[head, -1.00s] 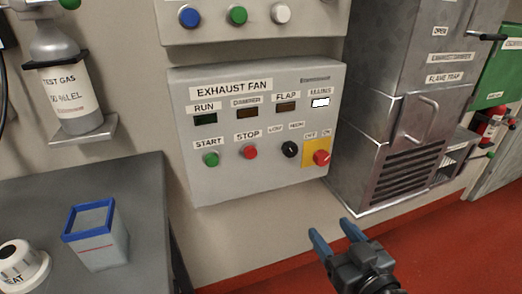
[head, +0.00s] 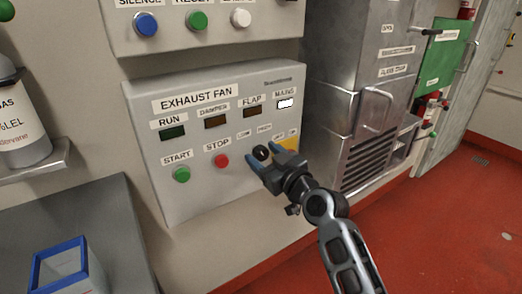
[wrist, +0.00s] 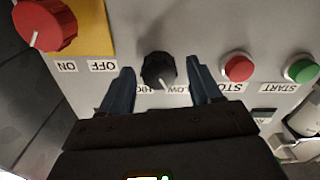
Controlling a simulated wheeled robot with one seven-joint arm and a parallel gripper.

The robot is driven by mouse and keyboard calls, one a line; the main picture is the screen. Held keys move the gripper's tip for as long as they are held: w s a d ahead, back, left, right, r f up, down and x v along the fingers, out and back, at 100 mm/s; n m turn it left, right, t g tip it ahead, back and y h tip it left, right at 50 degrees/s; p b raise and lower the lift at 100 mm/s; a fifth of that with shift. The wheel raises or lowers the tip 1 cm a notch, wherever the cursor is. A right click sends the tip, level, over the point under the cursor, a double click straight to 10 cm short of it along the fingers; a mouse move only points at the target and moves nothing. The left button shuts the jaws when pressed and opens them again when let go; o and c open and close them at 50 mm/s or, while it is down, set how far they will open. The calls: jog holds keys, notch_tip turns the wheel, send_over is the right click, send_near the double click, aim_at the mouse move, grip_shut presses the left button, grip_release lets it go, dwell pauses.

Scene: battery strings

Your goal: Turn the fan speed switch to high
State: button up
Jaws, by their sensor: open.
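The fan speed switch is a small black knob (head: 261,152) on the exhaust fan panel (head: 190,198), under the LOW and HIGH labels. In the wrist view the knob (wrist: 157,68) shows upside down, with its white mark pointing between the two labels, slightly towards LOW. My gripper (head: 263,160) is open in front of the panel. In the wrist view its blue fingers (wrist: 160,72) stand one on each side of the knob, with a gap on both sides. I cannot tell how far the fingertips are from the panel face.
The red mains knob (wrist: 45,24) on its yellow plate is close beside the black knob. The red STOP button (head: 222,161) and green START button (head: 181,174) are on the other side. A metal cabinet (head: 330,100) stands to the right of the panel.

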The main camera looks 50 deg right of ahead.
jog(key=shift+w+d, duration=0.2)
jog(key=shift+w, duration=0.45)
jog(key=c, duration=1)
